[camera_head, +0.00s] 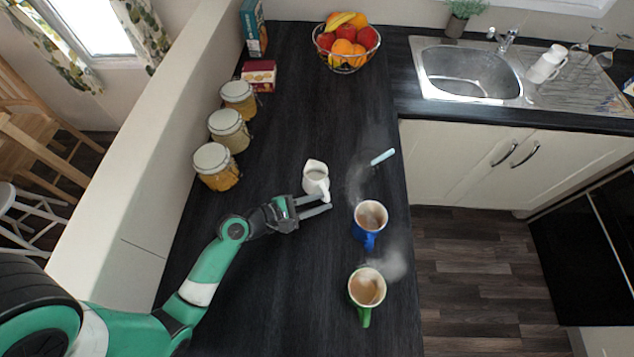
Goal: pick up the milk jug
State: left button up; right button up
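The milk jug (316,176) is a small white jug standing upright on the dark worktop, near its middle. Its spout points away and its handle (325,192) points towards the near side. My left gripper (327,205) reaches in from the left, just on the near side of the jug. Its two fingers are apart with a gap between them, and the upper finger lies close to the handle. I cannot tell whether it touches the handle. My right gripper is out of view.
A blue mug (370,218) and a green mug (366,288), both steaming, stand to the right and nearer. A light-blue-handled utensil (382,157) lies behind. Several jars (217,167) line the left wall. A fruit bowl (345,55) and sink (467,73) are at the back.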

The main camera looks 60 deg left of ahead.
pick_arm(q)
jog(key=shift+x, duration=0.85)
grip_shut()
dwell(0.8)
